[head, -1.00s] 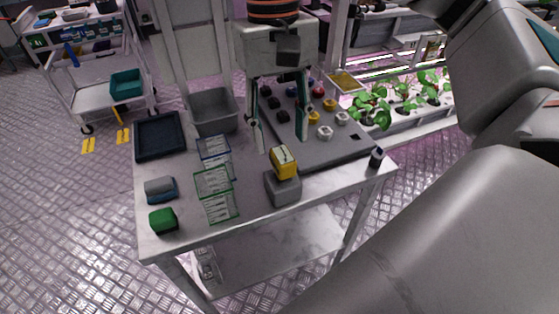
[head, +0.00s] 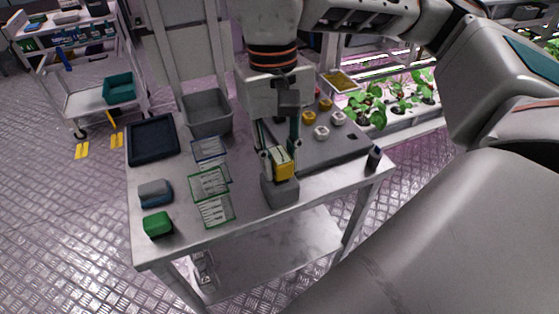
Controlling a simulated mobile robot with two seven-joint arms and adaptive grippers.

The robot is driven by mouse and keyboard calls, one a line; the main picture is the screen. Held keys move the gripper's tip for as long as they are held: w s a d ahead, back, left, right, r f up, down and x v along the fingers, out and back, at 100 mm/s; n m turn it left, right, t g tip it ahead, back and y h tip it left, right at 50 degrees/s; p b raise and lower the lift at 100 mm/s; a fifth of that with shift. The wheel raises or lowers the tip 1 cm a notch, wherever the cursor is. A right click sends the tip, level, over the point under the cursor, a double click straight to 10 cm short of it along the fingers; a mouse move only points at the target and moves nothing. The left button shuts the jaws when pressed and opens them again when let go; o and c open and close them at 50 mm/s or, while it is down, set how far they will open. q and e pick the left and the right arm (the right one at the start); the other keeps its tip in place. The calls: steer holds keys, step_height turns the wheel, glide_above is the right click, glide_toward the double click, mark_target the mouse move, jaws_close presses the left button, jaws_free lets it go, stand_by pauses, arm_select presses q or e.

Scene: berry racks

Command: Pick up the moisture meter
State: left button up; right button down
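The moisture meter (head: 284,167) looks like a small yellow block with a pale face. It sits in a grey holder (head: 281,192) near the front edge of the metal table. My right gripper (head: 280,153) comes down over it from above. Its two dark fingers are drawn in on either side of the meter and look shut on it, with the meter's lower end at the holder. The exact finger contact is partly hidden. My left gripper is not in the head view.
The table (head: 250,192) also bears a dark tray (head: 153,155), a grey bin (head: 206,128), green and blue-edged cards (head: 212,182), a green block (head: 157,224), a grey-blue block (head: 155,193), a dark bottle (head: 374,158) and a grey board with knobs (head: 335,152).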

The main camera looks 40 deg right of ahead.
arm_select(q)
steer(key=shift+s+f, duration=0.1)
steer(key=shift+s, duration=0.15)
arm_select(e)
steer(key=shift+r, duration=0.15)
